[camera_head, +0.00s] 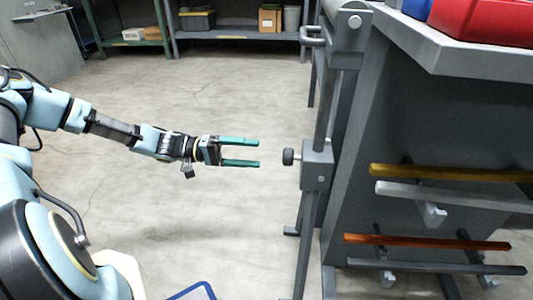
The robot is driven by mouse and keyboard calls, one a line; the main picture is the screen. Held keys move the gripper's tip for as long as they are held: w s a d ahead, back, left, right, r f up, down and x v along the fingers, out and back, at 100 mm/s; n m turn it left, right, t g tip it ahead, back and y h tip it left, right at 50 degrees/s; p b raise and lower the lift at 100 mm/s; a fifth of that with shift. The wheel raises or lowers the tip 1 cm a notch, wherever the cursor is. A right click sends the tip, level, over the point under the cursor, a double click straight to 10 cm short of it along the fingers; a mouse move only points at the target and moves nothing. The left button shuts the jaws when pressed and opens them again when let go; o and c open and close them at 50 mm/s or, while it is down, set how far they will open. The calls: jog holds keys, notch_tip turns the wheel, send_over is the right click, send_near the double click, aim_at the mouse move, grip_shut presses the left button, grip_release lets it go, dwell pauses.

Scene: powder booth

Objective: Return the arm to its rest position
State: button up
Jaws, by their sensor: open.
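My gripper (258,152) is in the middle of the head view, at the end of my arm, which reaches in from the left. Its two green fingers point right and are spread apart. Nothing is between them. The fingertips are a short gap left of a black knob (288,157) on a grey metal stand (317,165).
A grey cabinet (350,235) on the right carries yellow, white, orange and dark bars on brackets. Shelves with boxes (270,18) line the back. A blue-edged item (192,291) lies low at the front. The floor between is clear.

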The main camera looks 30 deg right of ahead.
jog(key=shift+w+a, duration=0.4)
jog(key=shift+a, duration=0.1)
